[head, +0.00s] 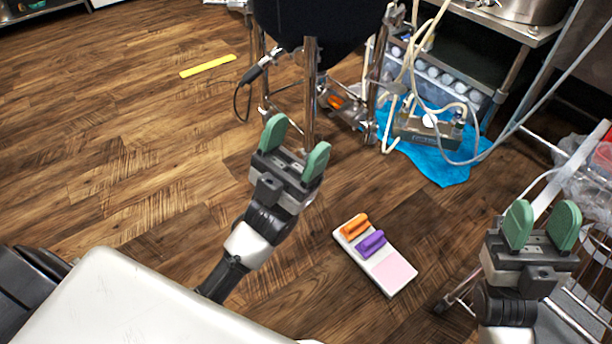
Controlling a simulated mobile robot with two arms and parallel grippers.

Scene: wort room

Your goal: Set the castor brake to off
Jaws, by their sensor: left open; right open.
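A white flat block (347,240) lies on the wood floor right of my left gripper, with an orange raised bar (355,226), a purple raised bar (370,244) and a pink pad (394,271) on its top. I see no marking that says which part is the castor brake or how it is set. My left gripper (295,147) is open and empty, above the floor in front of the dark vessel's legs. My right gripper (541,222) is open and empty at the right, apart from the block.
A dark vessel (315,18) on metal legs stands at the back, with an orange part (336,102) low between them. Hoses and a pump unit (427,128) sit by a blue cloth (440,166). A wire cart stands at right. Floor left is clear around a yellow strip (208,66).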

